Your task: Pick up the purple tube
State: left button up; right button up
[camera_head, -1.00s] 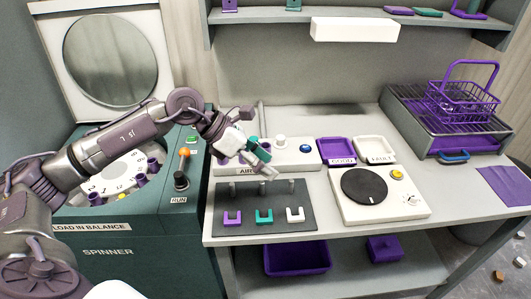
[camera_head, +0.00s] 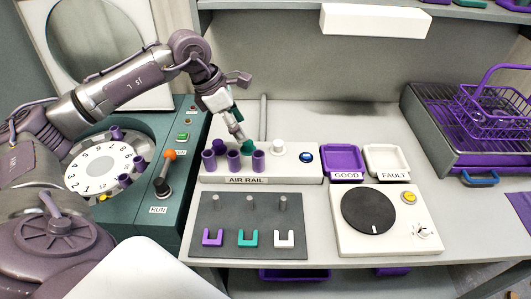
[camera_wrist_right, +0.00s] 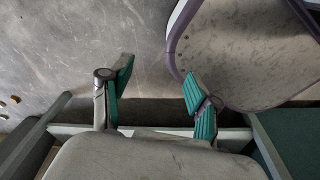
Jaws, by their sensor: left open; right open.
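Several purple tubes stand upright on the air rail (camera_head: 296,177), among them a left one (camera_head: 208,161), a middle one (camera_head: 233,161) and a right one (camera_head: 259,161). A teal piece (camera_head: 247,147) and a white one (camera_head: 278,148) stand there too. More purple tubes (camera_head: 141,165) sit in the spinner dial (camera_head: 99,171). My left gripper (camera_head: 237,130) is open, just above and behind the purple tubes on the rail; I cannot tell whether it touches any. My right gripper (camera_wrist_right: 160,88) is open and empty in the right wrist view.
A grey plate (camera_head: 221,243) with pegs and coloured clips lies in front of the rail. A white dial box (camera_head: 386,243), GOOD tray (camera_head: 343,173) and FAULT tray (camera_head: 388,176) stand to the right. A purple basket (camera_head: 497,124) sits on a rack (camera_head: 446,133). The counter behind the trays is clear.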

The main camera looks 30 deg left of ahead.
pick_arm(q)
jog(key=p, duration=0.1)
send_near(258, 155)
notch_tip(258, 155, down, 2)
jog(key=s+d, duration=0.1)
jog(key=d, duration=0.1)
jog(key=p+x, duration=0.2)
jog(key=x, duration=0.1)
jog(key=shift+w, duration=0.25)
jog(key=p+x, duration=0.1)
jog(key=x, duration=0.1)
jog(key=shift+w+f, duration=0.2)
jog(key=shift+w+d+f, duration=0.15)
jog(key=shift+w+f, duration=0.05)
jog(key=shift+f, duration=0.3)
grip_shut()
pick_arm(e)
jog(key=s+r, duration=0.1)
jog(key=r, duration=0.1)
jog(key=s+r, duration=0.2)
jog(key=shift+d, duration=0.1)
pick_arm(q)
jog(key=shift+r, duration=0.1)
